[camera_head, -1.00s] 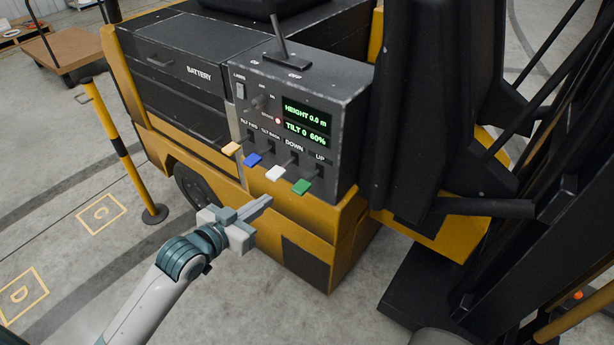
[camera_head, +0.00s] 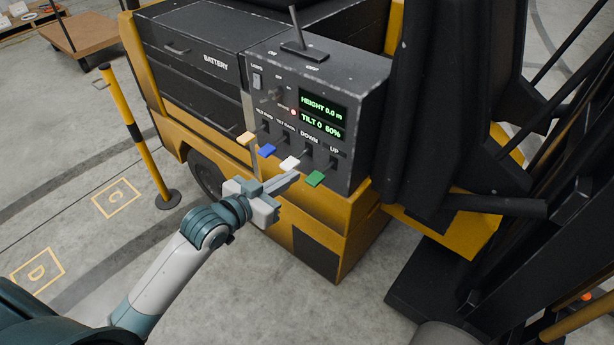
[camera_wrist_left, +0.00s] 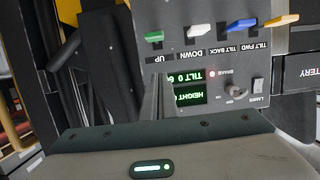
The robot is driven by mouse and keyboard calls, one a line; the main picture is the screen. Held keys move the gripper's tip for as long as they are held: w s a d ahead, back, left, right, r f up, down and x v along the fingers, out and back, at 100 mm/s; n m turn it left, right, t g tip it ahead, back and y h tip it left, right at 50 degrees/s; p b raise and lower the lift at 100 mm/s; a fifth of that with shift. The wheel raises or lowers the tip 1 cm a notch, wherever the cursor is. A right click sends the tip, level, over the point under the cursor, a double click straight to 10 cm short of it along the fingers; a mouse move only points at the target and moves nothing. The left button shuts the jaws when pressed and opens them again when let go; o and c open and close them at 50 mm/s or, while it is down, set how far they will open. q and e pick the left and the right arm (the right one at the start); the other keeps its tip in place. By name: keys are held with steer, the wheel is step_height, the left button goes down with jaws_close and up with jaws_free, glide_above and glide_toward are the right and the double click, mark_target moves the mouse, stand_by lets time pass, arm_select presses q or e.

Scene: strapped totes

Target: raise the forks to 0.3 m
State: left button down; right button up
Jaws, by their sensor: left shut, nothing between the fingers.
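The control box (camera_head: 310,85) on the yellow forklift carries a lit display (camera_head: 323,115) reading HEIGHT 0.0 m and TILT 0 60%. Below it are paddle levers: green (camera_head: 315,178) under UP, white (camera_head: 290,163) under DOWN, blue (camera_head: 266,150) and yellow-orange (camera_head: 245,138) under the tilt labels. My left gripper (camera_head: 288,183) is shut and empty, its tips just in front of and below the white and green paddles; I cannot tell whether it touches. In the left wrist view, the box appears upside down, with the green paddle (camera_wrist_left: 153,37) near the fingers (camera_wrist_left: 160,95). My right gripper is out of view.
A toggle switch labelled LAMPS (camera_head: 257,80) and a red light (camera_head: 293,112) sit left of the display. The black mast (camera_head: 560,215) stands at the right. Floor between is clear.

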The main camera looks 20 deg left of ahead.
arm_select(q)
steer(key=p, duration=0.2)
glide_above(307, 179)
steer(key=s, duration=0.2)
steer(key=f, duration=0.2)
steer(key=shift+w+d+f+p, duration=0.15)
steer(key=shift+f+p, duration=0.1)
steer(key=shift+f, duration=0.75)
steer(key=shift+d+f+p, duration=0.15)
steer(key=shift+f+p, duration=0.1)
steer(key=shift+f, duration=0.7)
